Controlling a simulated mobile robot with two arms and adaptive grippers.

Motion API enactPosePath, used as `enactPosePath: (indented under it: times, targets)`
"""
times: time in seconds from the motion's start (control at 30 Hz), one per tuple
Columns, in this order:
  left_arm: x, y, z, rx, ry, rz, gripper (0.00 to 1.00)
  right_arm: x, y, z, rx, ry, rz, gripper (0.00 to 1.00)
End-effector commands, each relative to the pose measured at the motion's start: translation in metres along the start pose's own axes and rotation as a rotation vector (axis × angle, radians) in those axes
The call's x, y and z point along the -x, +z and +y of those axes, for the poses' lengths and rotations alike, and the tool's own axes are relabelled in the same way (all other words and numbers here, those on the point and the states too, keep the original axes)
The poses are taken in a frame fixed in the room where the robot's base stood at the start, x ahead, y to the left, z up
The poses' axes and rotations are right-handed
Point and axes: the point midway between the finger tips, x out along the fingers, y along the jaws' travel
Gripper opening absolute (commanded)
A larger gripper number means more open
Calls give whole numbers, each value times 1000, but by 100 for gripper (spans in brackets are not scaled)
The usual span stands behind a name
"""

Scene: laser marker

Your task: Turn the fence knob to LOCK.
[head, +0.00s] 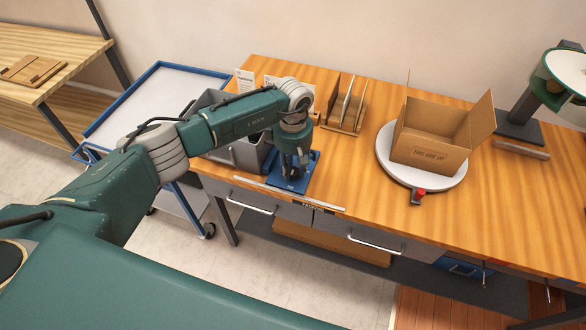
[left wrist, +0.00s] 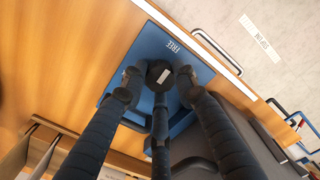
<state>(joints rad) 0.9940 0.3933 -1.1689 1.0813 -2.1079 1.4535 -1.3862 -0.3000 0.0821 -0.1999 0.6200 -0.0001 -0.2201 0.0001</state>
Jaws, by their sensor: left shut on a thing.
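The fence knob (left wrist: 158,70) is a dark round knob with a small white mark on top, set on a blue plate (left wrist: 150,45). The word FREE is printed on the plate near the knob, upside down in the left wrist view. The LOCK word is not visible. My left gripper (left wrist: 156,88) is shut on the knob, with its dark fingers around it. In the head view, my left gripper (head: 291,172) points down over the blue plate (head: 302,186) at the bench's front edge and hides the knob. My right gripper is not in view.
A grey bin (head: 250,155) stands left of the plate, partly behind my left arm. Wooden upright dividers (head: 345,105) stand behind. An open cardboard box (head: 430,145) sits on a round white turntable (head: 390,165) to the right. Drawer handles (head: 375,247) stick out below the bench front.

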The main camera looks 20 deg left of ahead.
Motion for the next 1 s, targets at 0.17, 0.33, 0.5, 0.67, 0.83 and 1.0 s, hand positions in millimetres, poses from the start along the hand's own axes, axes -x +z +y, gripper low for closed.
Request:
enactPosePath:
  times: [0.17,0.33,0.5,0.67,0.83,1.0]
  targets:
    - [-3,-1,0,105,0,2,3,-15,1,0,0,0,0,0]
    - [-4,-1,0,251,1,2,3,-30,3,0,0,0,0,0]
    - [-4,-1,0,413,1,1,3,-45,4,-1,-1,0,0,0]
    - [-4,-1,0,564,1,1,3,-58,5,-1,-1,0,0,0]
    - [-4,-1,0,726,1,1,3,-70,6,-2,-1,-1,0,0]
    - [-3,-1,0,888,1,1,3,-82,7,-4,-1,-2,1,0]
